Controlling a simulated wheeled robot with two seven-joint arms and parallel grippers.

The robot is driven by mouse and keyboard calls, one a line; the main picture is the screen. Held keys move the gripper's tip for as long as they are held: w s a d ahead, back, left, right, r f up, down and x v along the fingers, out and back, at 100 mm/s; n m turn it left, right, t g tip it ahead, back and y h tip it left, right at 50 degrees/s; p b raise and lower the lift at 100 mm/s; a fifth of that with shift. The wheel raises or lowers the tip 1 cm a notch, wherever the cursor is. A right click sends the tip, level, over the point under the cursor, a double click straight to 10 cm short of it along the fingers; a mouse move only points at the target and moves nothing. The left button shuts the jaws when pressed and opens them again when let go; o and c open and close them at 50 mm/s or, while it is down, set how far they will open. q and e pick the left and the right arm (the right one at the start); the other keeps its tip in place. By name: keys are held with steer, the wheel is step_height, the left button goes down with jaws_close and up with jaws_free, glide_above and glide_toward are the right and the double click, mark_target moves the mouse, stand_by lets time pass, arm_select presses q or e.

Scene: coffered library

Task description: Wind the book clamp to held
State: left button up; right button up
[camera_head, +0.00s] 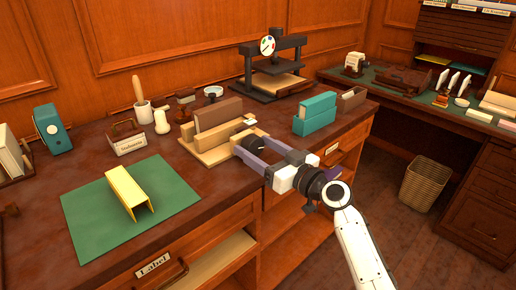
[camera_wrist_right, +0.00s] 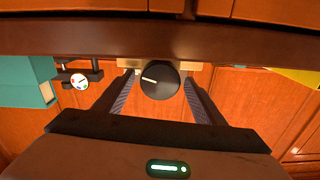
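The book clamp is a pale wooden frame (camera_head: 208,154) on the desk, with brown boards or a book (camera_head: 218,113) upright in it. Its round black knob (camera_wrist_right: 160,80) has a white pointer line that points left in the right wrist view. The knob also shows, partly covered, in the head view (camera_head: 254,144). My right gripper (camera_head: 252,146) is open at the clamp's front, one finger on each side of the knob. In the wrist view a gap shows between the knob and each finger (camera_wrist_right: 160,92). My left gripper is not in view.
A teal book block (camera_head: 315,115) stands right of the clamp. A black press with a dial (camera_head: 268,46) is behind. A yellow folded cover (camera_head: 128,188) lies on a green mat (camera_head: 95,215) at left. A wicker basket (camera_head: 424,183) stands on the floor.

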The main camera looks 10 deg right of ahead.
steer(key=c, duration=0.9)
steer(key=shift+m, duration=0.4)
steer(key=shift+f+m, duration=0.1)
steer(key=shift+m, duration=0.5)
steer(key=m, duration=0.4)
steer(key=shift+m, duration=0.4)
steer(key=o, duration=1)
steer(key=shift+d, duration=0.1)
